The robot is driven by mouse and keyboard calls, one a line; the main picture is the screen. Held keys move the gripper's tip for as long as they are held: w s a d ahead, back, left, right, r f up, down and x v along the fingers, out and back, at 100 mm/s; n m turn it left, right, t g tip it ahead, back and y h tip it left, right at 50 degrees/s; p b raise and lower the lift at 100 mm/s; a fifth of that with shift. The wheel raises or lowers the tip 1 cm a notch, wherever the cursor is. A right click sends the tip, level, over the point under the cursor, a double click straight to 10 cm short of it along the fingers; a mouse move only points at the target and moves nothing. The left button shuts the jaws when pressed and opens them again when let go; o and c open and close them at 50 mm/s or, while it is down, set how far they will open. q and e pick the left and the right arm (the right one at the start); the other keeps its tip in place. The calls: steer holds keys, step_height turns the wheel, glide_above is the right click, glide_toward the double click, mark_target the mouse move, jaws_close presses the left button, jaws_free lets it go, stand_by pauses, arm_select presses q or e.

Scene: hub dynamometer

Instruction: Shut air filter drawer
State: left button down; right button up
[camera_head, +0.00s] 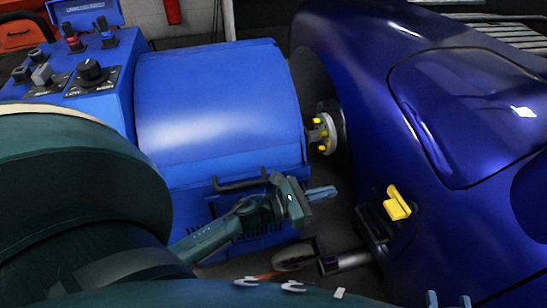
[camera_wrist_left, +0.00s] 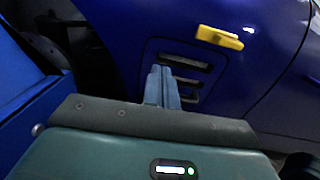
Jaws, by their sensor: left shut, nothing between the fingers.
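The blue dynamometer cabinet (camera_head: 215,110) stands left of centre in the head view. A dark bar handle (camera_head: 240,183) crosses its lower front, which I take to be the air filter drawer (camera_head: 190,205). How far the drawer stands out is unclear, as my left arm covers part of it. My left gripper (camera_head: 321,192) is just right of the handle, apart from it, with its fingers pointing right. Its fingers are together and empty in the left wrist view (camera_wrist_left: 162,85). Two separated fingertips of my right gripper (camera_head: 448,299) show at the bottom right edge.
A dark blue car body (camera_head: 350,60) fills the right side, with a yellow clip (camera_head: 397,203) on it. A hub with yellow nuts (camera_head: 322,133) joins cabinet and car. A metal pipe (camera_head: 345,262) lies low between them. The wrist view shows the yellow clip (camera_wrist_left: 219,38) above slots.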

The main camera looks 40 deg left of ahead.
arm_select(q)
steer(key=v, duration=1.2)
steer(key=shift+s+a, duration=0.15)
steer(key=shift+r, duration=0.1)
